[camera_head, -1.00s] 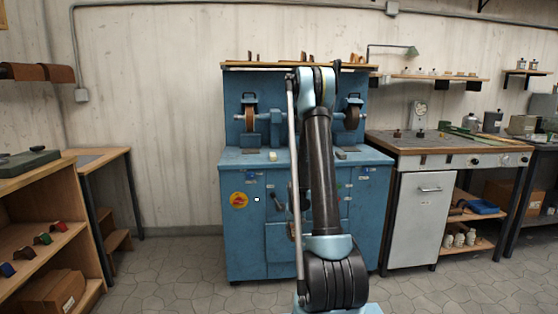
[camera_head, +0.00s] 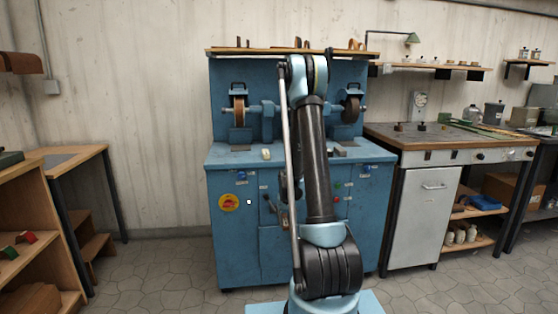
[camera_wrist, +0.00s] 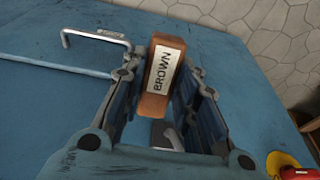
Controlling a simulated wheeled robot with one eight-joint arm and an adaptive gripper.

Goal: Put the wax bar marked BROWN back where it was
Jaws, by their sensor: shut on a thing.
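The wax bar marked BROWN (camera_wrist: 159,82) is a reddish-brown block with a white label, seen in the wrist view. My gripper (camera_wrist: 162,92) is shut on it, with one finger along each side. The bar is in front of a blue surface. In the head view my arm stands before the blue grinding machine (camera_head: 232,180), and the gripper and bar are hidden behind it. A wooden shelf unit (camera_head: 40,262) at the left edge holds a red bar (camera_head: 26,237) and a green bar (camera_head: 9,252). The rest of that shelf is cut off.
A grey-topped workbench (camera_head: 465,140) with a white cabinet (camera_head: 418,222) stands at right. A wooden table (camera_head: 72,157) stands at left. Tiled floor (camera_head: 150,265) lies clear between the shelf unit and the machine.

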